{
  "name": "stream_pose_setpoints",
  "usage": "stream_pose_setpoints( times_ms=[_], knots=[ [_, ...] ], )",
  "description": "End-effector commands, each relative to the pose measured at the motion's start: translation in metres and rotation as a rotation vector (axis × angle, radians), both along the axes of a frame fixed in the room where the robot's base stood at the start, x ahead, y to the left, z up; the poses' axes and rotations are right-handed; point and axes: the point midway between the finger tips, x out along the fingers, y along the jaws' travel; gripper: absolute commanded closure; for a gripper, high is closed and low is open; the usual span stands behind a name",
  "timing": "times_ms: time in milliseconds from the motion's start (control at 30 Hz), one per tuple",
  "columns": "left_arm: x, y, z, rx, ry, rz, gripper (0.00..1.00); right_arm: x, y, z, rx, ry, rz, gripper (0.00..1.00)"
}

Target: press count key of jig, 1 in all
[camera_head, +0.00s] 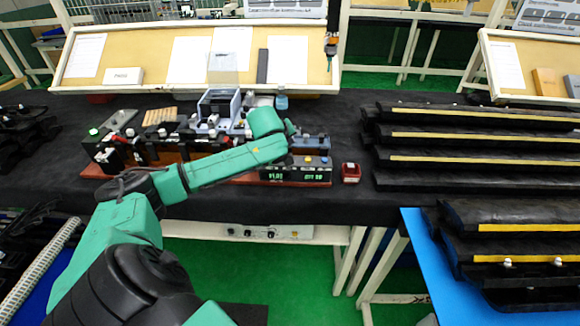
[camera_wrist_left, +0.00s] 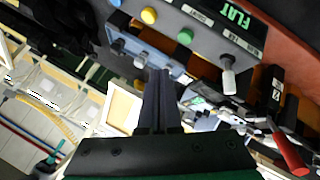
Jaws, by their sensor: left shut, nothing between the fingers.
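The jig's dark control box (camera_head: 295,174) has a lit green display on its front. A yellow button (camera_head: 308,159) sits on its top. My left gripper (camera_head: 296,136) is above and behind the control box. Its closed, empty fingers (camera_wrist_left: 161,76) appear apart from the buttons. My right gripper is out of view.
A blue-grey box with knobs (camera_head: 314,144) stands behind the control box. A small red box (camera_head: 350,172) is to its right. Black trim parts (camera_head: 470,150) with yellow strips fill the right side. Bare black bench (camera_head: 250,204) lies in front.

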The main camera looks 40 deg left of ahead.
Motion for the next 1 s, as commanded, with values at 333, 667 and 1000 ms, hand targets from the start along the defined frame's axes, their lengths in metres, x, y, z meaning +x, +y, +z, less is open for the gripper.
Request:
stream_pose_setpoints(
  times_ms=[333,667,1000],
  knots=[
    [0.0,0.0,-0.04,0.0,0.001,0.001,1.0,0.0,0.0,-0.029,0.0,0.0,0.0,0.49],
    [0.0,0.0,-0.039,0.0,0.001,0.001,1.0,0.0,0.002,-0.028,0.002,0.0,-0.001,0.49],
    [0.0,0.0,-0.039,0.0,0.001,0.001,1.0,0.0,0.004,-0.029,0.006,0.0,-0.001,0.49]
  ],
)
